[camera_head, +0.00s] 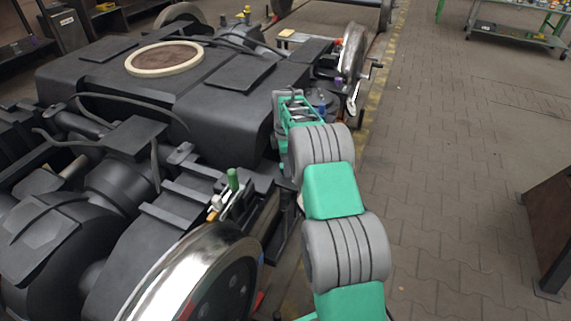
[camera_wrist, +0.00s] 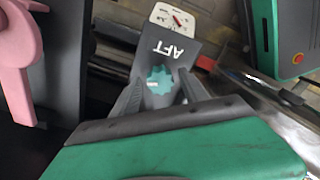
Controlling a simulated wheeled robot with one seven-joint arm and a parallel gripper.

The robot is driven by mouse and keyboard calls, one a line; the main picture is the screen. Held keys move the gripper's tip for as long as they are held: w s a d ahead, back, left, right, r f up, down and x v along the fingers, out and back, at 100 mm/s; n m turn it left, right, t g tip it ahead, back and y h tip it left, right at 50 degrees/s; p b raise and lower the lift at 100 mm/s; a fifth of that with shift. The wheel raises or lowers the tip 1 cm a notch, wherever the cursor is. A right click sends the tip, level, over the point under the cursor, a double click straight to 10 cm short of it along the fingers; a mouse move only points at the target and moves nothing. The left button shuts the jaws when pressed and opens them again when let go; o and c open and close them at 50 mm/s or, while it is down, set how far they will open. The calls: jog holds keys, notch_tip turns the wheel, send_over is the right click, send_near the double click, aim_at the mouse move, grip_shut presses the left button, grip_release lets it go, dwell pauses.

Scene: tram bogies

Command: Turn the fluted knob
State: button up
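How deep the tips reach along the knob is unclear. In the head view my green and grey arm reaches toward the bogie; the knob and fingertips cannot be made out there.
A white dial with a red needle (camera_wrist: 172,17) sits above the lettering. A pink lever (camera_wrist: 17,60) stands at the left and a green box with a red button (camera_wrist: 290,38) at the right. The bogie frame (camera_head: 195,85) fills the left; paved floor (camera_head: 460,150) is clear at right.

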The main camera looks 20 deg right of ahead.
grip_shut()
dwell(0.3)
jog(key=shift+r+m, duration=0.1)
jog(key=shift+m, duration=0.2)
